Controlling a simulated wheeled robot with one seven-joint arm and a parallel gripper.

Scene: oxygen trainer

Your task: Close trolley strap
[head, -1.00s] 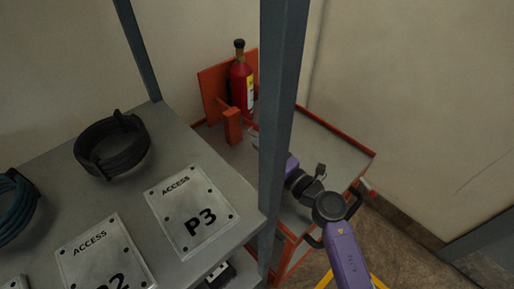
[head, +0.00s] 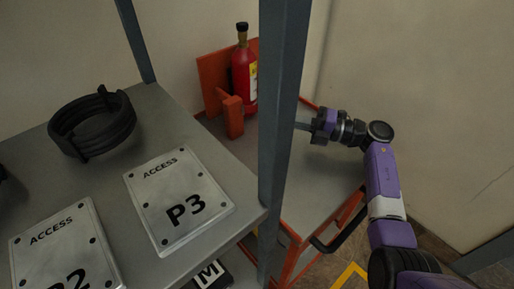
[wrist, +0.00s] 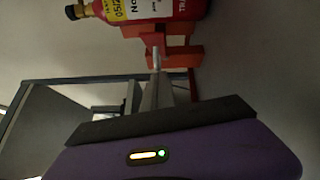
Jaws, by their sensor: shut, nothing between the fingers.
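The orange trolley (head: 335,186) stands behind the shelf post, with a grey top. A red cylinder (head: 244,80) with a black cap stands upright on it against an orange back plate (head: 212,80). An orange bar (head: 233,117), which may be the strap, projects in front of the cylinder and does not visibly cross it. Orange parts (wrist: 178,52) and the cylinder (wrist: 150,8) also show in the wrist view. My gripper (head: 300,126) is right of the cylinder, above the trolley top, its tip partly behind the post. In the wrist view its fingers (wrist: 156,60) are shut and empty.
A grey shelf post (head: 280,110) stands between the camera and the trolley. The shelf holds a black coil (head: 93,125) and P3 (head: 180,200) and P2 (head: 65,250) plates. The trolley's black handle (head: 338,222) is at its near end. The trolley top around my gripper is clear.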

